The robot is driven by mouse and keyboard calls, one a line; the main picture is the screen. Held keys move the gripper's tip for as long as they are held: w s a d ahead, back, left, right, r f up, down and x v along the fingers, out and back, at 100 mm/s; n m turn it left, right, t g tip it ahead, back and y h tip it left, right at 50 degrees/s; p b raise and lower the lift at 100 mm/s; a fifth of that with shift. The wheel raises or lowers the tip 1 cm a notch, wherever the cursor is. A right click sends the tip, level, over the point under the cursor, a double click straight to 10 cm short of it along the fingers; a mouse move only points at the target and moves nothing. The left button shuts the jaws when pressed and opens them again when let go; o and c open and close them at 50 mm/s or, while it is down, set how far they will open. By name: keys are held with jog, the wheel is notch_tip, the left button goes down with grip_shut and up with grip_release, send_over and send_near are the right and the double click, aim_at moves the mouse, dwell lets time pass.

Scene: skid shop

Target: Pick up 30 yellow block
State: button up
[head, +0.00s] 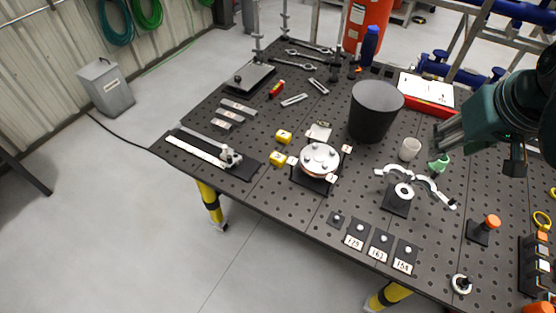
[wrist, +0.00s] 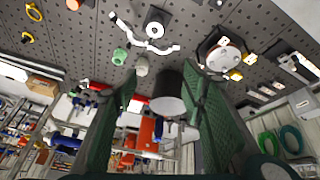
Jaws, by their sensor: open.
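Two small yellow blocks sit on the black perforated table in the head view. The farther block (head: 284,136) and the nearer block (head: 277,159) lie left of a round silver fixture. In the wrist view, yellow blocks (wrist: 236,75) (wrist: 250,59) show at the upper right beside the same fixture. Their markings are too small to read, so I cannot tell which is 30. My gripper (wrist: 160,72) is open and empty, with its green fingers spread apart. In the head view my green gripper (head: 450,133) is raised at the right, well away from the blocks.
A dark bucket (head: 374,112) stands between the blocks and my gripper. The silver fixture (head: 319,160), a white cup (head: 409,149), a curved white bracket (head: 398,174) and a red case (head: 428,93) are nearby. Metal bars (head: 238,107) lie left of the blocks.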

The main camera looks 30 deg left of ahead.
jog(key=w+a+r+n+g, duration=0.2)
jog(key=w+a+n, duration=0.3)
jog(key=a, duration=0.7)
jog(key=n+g+h, duration=0.1)
jog(key=n+g, duration=0.2)
jog(key=n, duration=0.4)
send_over(278, 156)
notch_tip(278, 156, down, 8)
notch_tip(278, 156, down, 28)
jog(key=shift+d+r, duration=0.1)
jog(key=shift+r, duration=0.15)
jog(key=shift+f, duration=0.5)
jog(key=shift+f, duration=1.3)
jog(key=shift+f, duration=0.1)
